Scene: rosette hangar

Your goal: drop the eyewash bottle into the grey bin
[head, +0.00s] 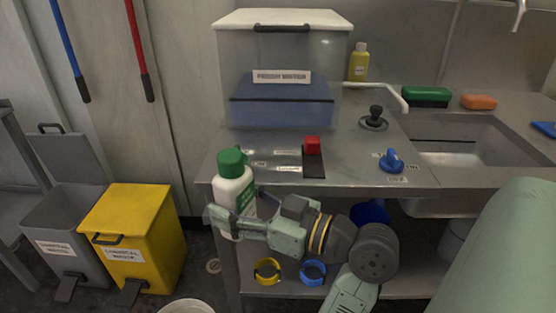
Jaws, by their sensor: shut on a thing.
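The eyewash bottle (232,190) is white with a green cap and a green label. It is upright in the head view, in front of the counter's left front edge. My gripper (226,222) is shut on its lower part, which the fingers partly hide. The grey bin (62,222) stands on the floor at the far left, with its lid (66,158) raised and its top open. It has a white label and a dark pedal. My gripper and the bottle are to the right of the bin, apart from it.
A yellow bin (150,222) with its lid shut stands between the grey bin and my gripper. A pale round container (185,306) shows at the bottom edge.

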